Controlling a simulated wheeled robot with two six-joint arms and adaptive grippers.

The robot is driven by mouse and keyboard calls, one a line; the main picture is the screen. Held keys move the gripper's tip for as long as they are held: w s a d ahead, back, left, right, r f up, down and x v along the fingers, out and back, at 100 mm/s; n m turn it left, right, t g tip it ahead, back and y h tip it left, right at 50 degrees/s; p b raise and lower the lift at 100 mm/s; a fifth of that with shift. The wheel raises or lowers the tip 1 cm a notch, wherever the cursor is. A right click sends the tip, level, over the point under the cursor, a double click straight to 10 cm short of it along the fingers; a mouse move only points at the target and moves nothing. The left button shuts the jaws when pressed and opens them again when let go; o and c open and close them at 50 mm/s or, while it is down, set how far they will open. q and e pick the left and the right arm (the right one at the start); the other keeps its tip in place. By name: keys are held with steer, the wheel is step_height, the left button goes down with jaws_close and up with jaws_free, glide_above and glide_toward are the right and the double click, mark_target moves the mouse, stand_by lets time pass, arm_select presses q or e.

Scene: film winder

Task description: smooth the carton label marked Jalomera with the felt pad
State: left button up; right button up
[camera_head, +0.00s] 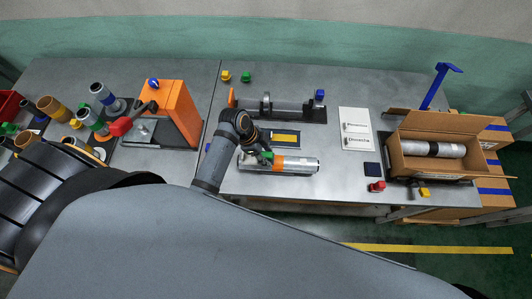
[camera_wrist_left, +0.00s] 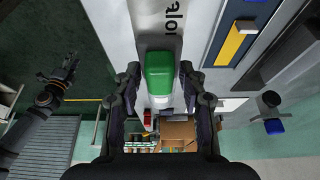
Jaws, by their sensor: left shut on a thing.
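My left gripper (camera_head: 266,157) is shut on a green block (camera_wrist_left: 159,74) with a whitish lower end; I cannot tell whether this is the felt pad. It is at a silver-white roll (camera_head: 303,164) with an orange band, lying on the bench. In the left wrist view black letters reading roughly "alom" (camera_wrist_left: 173,18) show on a white surface beside the block; the rest is cut off. Contact is unclear. The open carton (camera_head: 474,171) stands at the right with another roll inside; its label is too small to read. My right gripper (camera_wrist_left: 62,75) appears at the left of the wrist view.
A white label sheet (camera_head: 356,116) and a dark blue square (camera_head: 371,170) lie between roll and carton. A red block (camera_head: 376,186) sits near the front edge. A roller stand (camera_head: 308,107) is behind the roll. An orange machine (camera_head: 177,110) stands left. Bare bench lies around the sheet.

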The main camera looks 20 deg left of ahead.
arm_select(q)
steer(key=shift+f, duration=0.15)
steer(key=shift+a, duration=0.1)
steer(key=shift+s+a+p, duration=0.2)
steer(key=shift+a+p, duration=0.25)
steer(key=shift+a, duration=0.1)
steer(key=shift+a+p, duration=0.15)
steer(key=shift+p, duration=0.15)
steer(key=shift+s+a, duration=0.15)
steer(key=shift+a, duration=0.1)
